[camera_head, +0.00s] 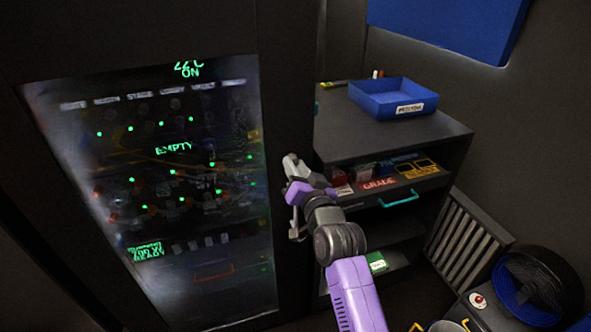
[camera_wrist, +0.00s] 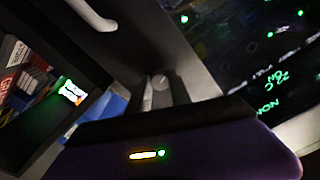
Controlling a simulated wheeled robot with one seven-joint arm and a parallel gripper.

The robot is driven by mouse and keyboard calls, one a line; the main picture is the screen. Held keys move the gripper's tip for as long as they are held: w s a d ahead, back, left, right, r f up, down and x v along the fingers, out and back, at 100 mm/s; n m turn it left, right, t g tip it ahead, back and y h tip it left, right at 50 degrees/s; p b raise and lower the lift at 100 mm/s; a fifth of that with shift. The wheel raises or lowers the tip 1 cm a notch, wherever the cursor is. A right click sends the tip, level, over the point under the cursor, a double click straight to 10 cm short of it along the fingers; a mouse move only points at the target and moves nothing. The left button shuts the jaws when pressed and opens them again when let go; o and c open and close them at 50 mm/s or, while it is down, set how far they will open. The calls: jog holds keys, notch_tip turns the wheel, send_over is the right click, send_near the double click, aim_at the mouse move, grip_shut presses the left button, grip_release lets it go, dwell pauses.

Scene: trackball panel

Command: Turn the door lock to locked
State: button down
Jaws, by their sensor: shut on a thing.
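The door (camera_head: 285,100) is dark with a large glass pane and stands at the left in the head view. My gripper (camera_head: 294,188) is at the door's right edge, at the end of my purple and grey arm. In the wrist view my gripper (camera_wrist: 161,92) has its two dark fingers closed around a small round grey lock knob (camera_wrist: 160,81) on the door face. A short line shows on the knob, but I cannot tell whether it reads locked. In the head view the knob is hidden by my gripper. A pale door handle (camera_wrist: 93,16) curves nearby.
A dark shelf unit (camera_head: 455,135) stands right of the door, with a blue tray (camera_head: 375,104) on top and labelled boxes inside.

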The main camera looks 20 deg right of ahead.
jog(key=n+b, duration=0.1)
jog(key=n, duration=0.2)
jog(key=shift+d+f+n, duration=0.1)
jog(key=shift+f+n, duration=0.05)
jog(key=shift+n, duration=0.25)
jog(key=n, duration=0.3)
jog(key=shift+n+b, duration=0.3)
jog(key=n, duration=0.4)
jog(key=shift+n, duration=1.7)
jog(key=c, duration=1.2)
grip_release()
